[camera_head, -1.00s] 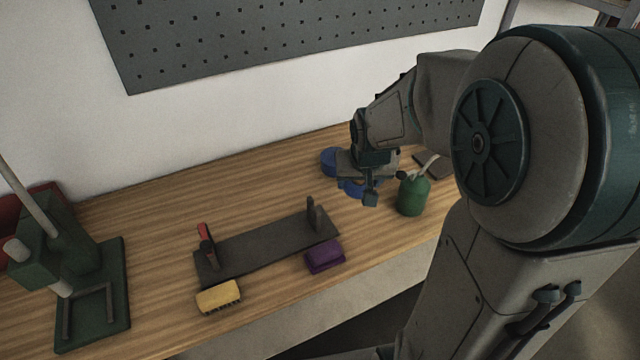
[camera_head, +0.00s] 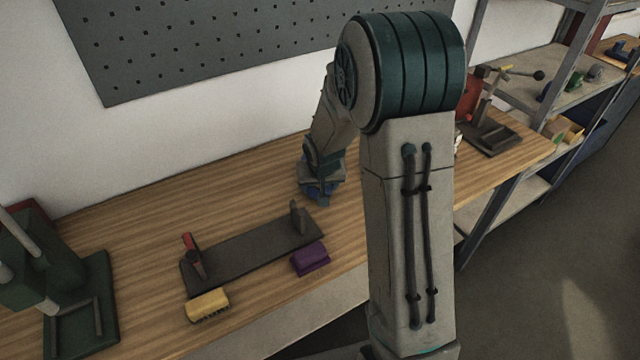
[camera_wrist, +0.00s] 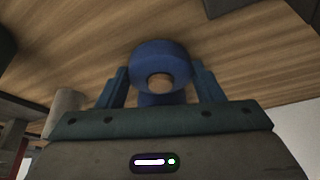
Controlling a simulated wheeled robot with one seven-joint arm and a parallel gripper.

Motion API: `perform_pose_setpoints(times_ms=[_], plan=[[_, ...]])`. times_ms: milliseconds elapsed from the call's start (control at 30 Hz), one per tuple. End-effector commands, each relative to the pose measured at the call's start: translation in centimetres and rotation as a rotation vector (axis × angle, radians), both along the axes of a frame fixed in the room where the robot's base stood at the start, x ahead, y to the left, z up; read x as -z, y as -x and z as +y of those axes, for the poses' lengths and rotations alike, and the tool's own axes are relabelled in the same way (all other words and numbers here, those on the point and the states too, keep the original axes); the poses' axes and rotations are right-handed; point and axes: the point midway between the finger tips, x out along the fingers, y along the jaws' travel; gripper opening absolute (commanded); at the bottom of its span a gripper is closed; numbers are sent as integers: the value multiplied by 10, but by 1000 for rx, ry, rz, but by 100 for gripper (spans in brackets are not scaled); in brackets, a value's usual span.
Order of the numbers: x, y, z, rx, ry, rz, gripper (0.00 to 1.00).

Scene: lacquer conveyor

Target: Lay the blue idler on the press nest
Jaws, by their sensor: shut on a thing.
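The blue idler (camera_wrist: 160,50) is a thick blue ring with a round hole, seen between my gripper's fingers in the wrist view. My gripper (camera_head: 321,196) is shut on it above the wooden bench, right of the dark fixture in the head view; the gripper also shows in the wrist view (camera_wrist: 160,88). In the head view the idler is mostly hidden by the gripper. The green press (camera_head: 38,262) stands at the far left of the bench. The press nest (camera_head: 75,325), with low raised bars, is on its base and looks empty.
A dark fixture plate (camera_head: 250,254) with a red-handled clamp (camera_head: 193,256) and an upright post lies mid-bench. A yellow brush (camera_head: 207,304) and a purple block (camera_head: 310,259) sit along its front. A pegboard (camera_head: 220,40) hangs behind. Shelves (camera_head: 560,100) stand at right.

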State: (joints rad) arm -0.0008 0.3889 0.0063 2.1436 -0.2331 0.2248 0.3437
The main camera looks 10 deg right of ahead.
Motion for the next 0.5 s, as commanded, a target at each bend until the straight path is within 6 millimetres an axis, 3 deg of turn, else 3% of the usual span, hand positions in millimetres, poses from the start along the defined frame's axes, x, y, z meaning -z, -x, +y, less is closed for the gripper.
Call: perform_pose_setpoints(times_ms=[433,467,500], plan=[[8,0,0,-1,0,-2,35],[7,0,0,-1,0,-2,66],[7,0,0,-1,0,-2,77]])
